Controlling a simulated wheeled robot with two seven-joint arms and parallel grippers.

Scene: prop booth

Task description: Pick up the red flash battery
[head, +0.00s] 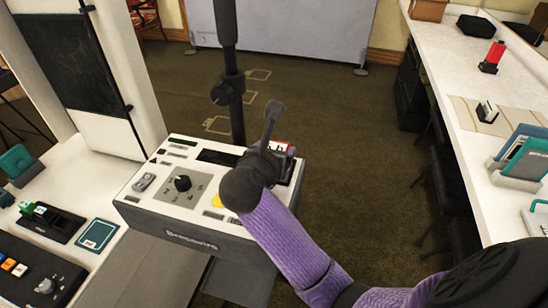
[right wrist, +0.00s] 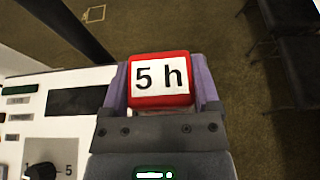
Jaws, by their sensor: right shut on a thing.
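A red block with a white label reading "5 h", which fits the red flash battery (right wrist: 160,95), sits between the fingers of my right gripper (right wrist: 160,82). The fingers are shut on its left and right sides, and its labelled face shows fully in the right wrist view. In the head view my right gripper (head: 282,155) is over the far right corner of the grey-white control console (head: 205,226). Only a small red and white part of the battery (head: 279,146) shows there. I cannot tell whether the battery touches anything below it. My left gripper is not in view.
A dark pole (head: 233,90) stands close behind the console. A white counter (head: 470,130) on the right holds a red and black object (head: 491,57) and teal folders (head: 522,158). The left table (head: 75,170) holds small devices. Carpet (head: 350,140) between is clear.

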